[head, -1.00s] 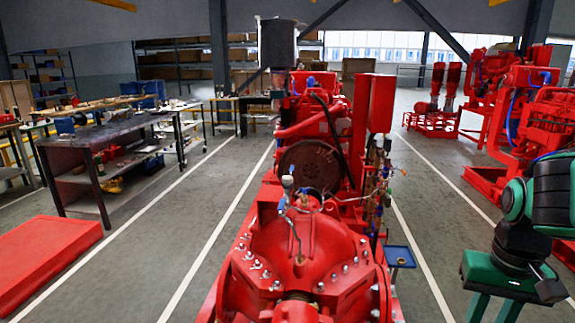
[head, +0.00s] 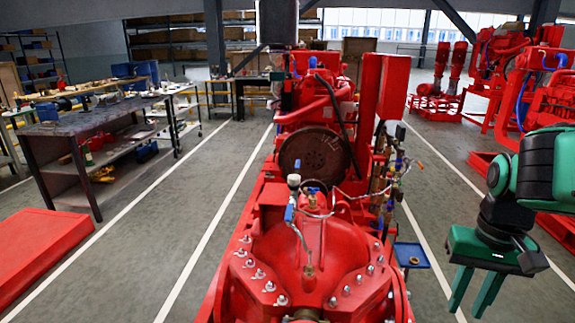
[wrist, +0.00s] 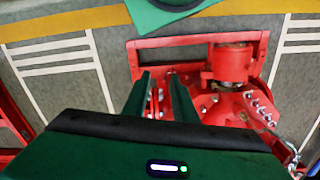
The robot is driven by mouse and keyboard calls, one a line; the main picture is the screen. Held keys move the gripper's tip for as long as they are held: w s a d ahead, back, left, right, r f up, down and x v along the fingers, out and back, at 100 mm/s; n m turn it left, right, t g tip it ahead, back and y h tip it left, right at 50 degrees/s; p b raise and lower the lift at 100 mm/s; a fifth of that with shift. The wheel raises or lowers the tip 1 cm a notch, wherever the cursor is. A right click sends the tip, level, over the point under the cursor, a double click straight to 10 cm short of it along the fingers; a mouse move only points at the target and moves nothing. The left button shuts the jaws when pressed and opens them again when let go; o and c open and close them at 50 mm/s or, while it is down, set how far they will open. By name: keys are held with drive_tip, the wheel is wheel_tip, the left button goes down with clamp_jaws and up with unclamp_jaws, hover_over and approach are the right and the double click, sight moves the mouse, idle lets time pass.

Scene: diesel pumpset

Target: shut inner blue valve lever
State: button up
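The red diesel pumpset (head: 318,245) stands in the middle of the head view. A small blue lever (head: 289,213) sits on the thin pipe below a gauge, above the pump casing. More small blue valve parts (head: 390,205) show on the pipework at the right side of the engine. I cannot tell for sure which is the inner lever. My gripper (head: 469,300) hangs at the lower right of the head view, fingers down, apart from the pumpset. In the wrist view my gripper (wrist: 160,76) has its two fingers apart with nothing held between them. No blue lever is clear there.
A blue tray (head: 411,256) sticks out at the pumpset's right side. A workbench (head: 85,125) and a red block (head: 35,245) stand at left. Other red machines (head: 545,115) stand at right.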

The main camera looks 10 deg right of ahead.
drive_tip(key=m+t+y, duration=0.3)
drive_tip(key=t+y, duration=0.7)
drive_tip(key=y, duration=0.4)
approach(297, 169)
drive_tip(key=w+a+f+n+t, duration=0.1)
drive_tip(key=w+a+t, duration=0.1)
drive_tip(key=w+a, duration=0.7)
drive_tip(key=w, duration=0.4)
drive_tip(key=shift+a, duration=0.35)
